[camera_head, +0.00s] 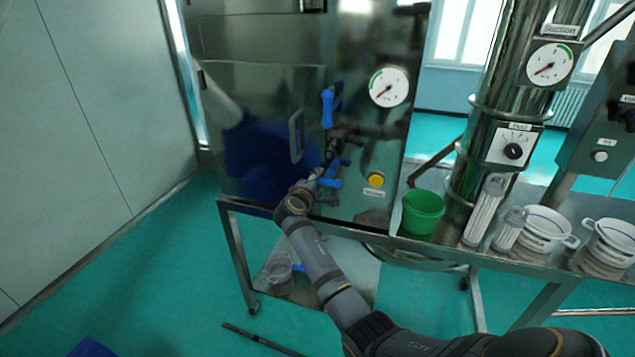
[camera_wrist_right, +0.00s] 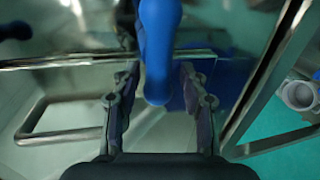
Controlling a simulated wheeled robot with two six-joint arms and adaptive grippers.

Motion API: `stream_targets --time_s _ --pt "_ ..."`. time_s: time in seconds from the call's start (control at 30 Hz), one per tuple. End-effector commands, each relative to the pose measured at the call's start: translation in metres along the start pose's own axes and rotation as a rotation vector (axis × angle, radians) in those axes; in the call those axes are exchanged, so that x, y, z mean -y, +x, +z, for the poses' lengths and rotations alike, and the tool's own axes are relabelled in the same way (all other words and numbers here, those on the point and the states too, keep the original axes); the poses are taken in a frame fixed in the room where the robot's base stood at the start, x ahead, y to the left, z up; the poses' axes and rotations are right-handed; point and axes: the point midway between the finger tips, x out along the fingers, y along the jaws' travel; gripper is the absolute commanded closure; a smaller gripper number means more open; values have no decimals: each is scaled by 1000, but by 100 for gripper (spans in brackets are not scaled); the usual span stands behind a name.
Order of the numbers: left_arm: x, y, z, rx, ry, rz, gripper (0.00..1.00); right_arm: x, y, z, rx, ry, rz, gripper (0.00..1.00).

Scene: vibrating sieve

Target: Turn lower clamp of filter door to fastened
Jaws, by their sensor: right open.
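The filter door (camera_head: 262,120) is the steel front panel of the cabinet, with a bar handle (camera_head: 296,136). The upper clamp (camera_head: 328,108) has a blue lever standing roughly upright at the door's right edge. The lower clamp (camera_head: 329,182) has a blue lever, partly hidden by my right gripper (camera_head: 322,172). In the right wrist view, a blue lever (camera_wrist_right: 158,45) reaches in from the top, its rounded end between the two open fingers of my right gripper (camera_wrist_right: 160,92). I cannot tell whether a finger touches it. My left gripper is not in view.
A yellow button (camera_head: 376,180) and a gauge (camera_head: 389,87) are right of the clamps. A green bucket (camera_head: 422,212), clear cylinders and white-rimmed containers (camera_head: 548,228) stand on the frame's shelf at right. The floor at left is mostly clear.

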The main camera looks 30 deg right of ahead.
Motion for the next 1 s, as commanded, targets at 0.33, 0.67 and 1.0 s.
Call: stream_targets --time_s 0.33,0.67,1.0 --pt "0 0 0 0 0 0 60 2 -41 -1 -3 2 -2 57" --pt "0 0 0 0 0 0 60 0 -75 0 0 0 -1 57" --pt "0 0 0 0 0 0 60 0 -75 0 0 0 0 57"
